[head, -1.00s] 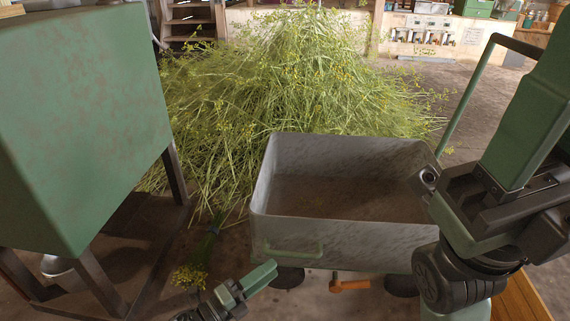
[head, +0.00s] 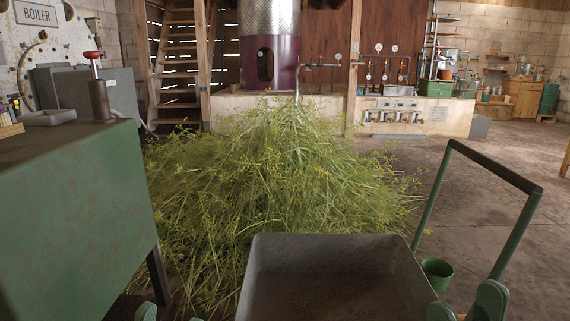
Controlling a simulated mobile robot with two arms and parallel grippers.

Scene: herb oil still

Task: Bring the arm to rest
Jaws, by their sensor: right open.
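My right gripper (head: 466,304) shows at the bottom right edge of the head view as two rounded green fingertips, spread apart with nothing between them. It is at the right front of the grey cart, in front of the cart's green handle. The rest of this gripper and its arm are below the picture. At the bottom left, a small rounded green tip (head: 147,312) appears to belong to my left gripper. Too little of it shows to tell its jaw state.
The grey cart (head: 262,282) stands in front, its visible inside bare, with a green handle (head: 520,184) on the right. A big herb heap (head: 280,190) lies behind it. A green bin (head: 70,215) is close on the left. A green bucket (head: 437,272) and open floor are right.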

